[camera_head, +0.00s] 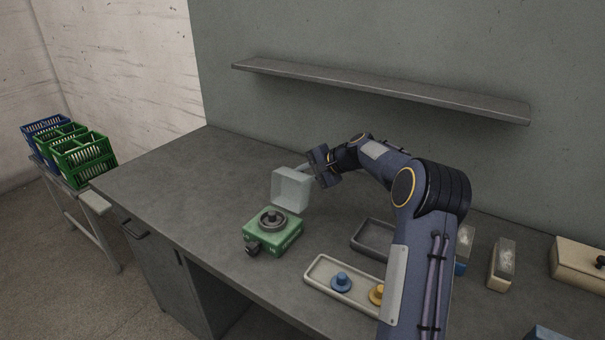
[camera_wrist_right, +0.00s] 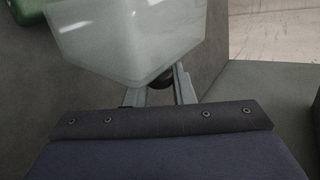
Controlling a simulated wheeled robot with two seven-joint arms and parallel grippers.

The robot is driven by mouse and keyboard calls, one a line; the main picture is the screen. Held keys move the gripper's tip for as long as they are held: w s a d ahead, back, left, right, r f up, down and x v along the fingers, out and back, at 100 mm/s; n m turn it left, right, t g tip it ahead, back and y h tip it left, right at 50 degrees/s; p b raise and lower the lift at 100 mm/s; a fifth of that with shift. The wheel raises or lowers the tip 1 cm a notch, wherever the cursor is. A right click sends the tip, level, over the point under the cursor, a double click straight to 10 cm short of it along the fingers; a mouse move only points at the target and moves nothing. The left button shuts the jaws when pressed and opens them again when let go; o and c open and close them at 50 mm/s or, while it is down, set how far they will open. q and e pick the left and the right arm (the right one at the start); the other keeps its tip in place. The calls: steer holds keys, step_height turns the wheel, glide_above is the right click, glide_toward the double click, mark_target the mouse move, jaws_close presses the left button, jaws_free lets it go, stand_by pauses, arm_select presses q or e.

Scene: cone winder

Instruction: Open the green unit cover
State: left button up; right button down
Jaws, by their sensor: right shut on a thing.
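The green unit (camera_head: 272,236) sits on the grey bench with a dark round wheel on its top and a dark knob at its front. Its translucent cover (camera_head: 291,188) stands raised and tilted behind and above the unit, so the top of the unit is exposed. My right gripper (camera_head: 308,170) is at the far side of the cover, shut on its dark knob. In the right wrist view the cover (camera_wrist_right: 125,40) fills the top, and the dark knob (camera_wrist_right: 162,80) sits between the two fingers. My left gripper is not in view.
A pale tray (camera_head: 318,272) with a blue and a yellow knobbed piece lies right of the unit, beside a dark tray (camera_head: 372,238). Blocks and a beige box (camera_head: 578,262) stand further right. A shelf (camera_head: 380,88) hangs above. The bench's left part is clear.

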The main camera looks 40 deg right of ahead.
steer(key=c, duration=1.2)
jaws_free()
steer(key=shift+c, duration=0.2)
steer(key=v, duration=0.7)
steer(key=shift+s+r+b, duration=0.2)
steer(key=shift+s+b, duration=0.05)
steer(key=shift+b, duration=0.1)
steer(key=shift+d, duration=0.15)
